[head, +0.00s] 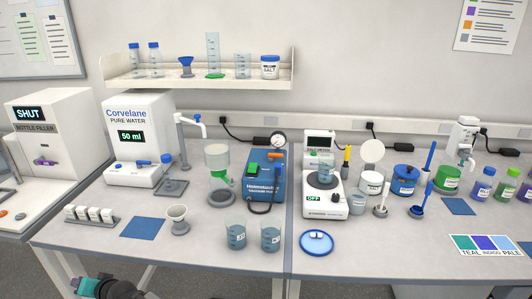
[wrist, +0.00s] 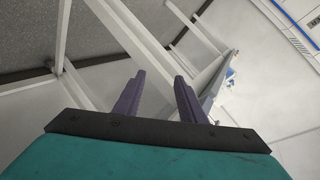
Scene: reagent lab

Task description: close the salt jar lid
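A white jar (head: 371,184) stands on the bench right of the balance. Its round white lid (head: 373,151) stands raised and tilted back above it, so this jar is open; its label is too small to read surely. Another jar, marked SALT (head: 270,70), sits on the wall shelf with a blue lid on it. My gripper (wrist: 158,90) shows in the wrist view with its two dark fingers apart and nothing between them. It is far from both jars. In the head view only part of my arm shows at the bottom left, below the bench's front edge.
The balance (head: 324,203) with a beaker on its pan stands left of the open jar. A small beaker (head: 358,205), a white holder (head: 381,211) and a blue pot (head: 404,187) crowd around it. The bench front right is mostly clear.

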